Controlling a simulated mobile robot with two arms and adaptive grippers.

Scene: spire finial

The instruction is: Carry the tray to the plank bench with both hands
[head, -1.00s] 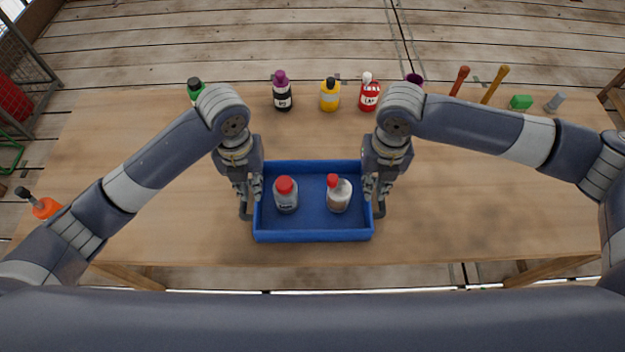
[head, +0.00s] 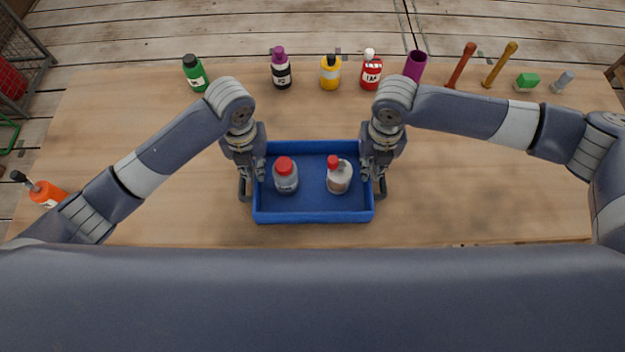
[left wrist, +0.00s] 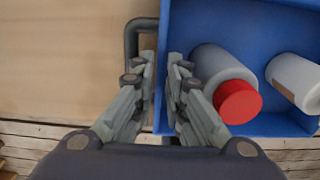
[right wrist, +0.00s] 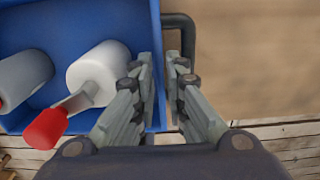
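The blue tray (head: 313,217) is over the near middle of a light wood worktop, looking level; I cannot tell whether it touches the wood. It holds two red-capped bottles, a grey one (head: 286,182) and a whitish one (head: 340,180). A dark handle shows at each side, in the left wrist view (left wrist: 130,45) and the right wrist view (right wrist: 190,40). My left gripper (left wrist: 161,68) is closed down with the tray's left wall between its fingers. My right gripper (right wrist: 160,65) straddles the right wall the same way. No plank bench can be clearly identified.
The worktop (head: 480,190) is clear to the tray's right. Along its far side stand a green bottle (head: 195,75), a yellow bottle (head: 330,74), a purple cup (head: 415,66) and other items. An orange bottle (head: 47,194) is at the left. Wire shelving (head: 22,65) stands beyond the left edge.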

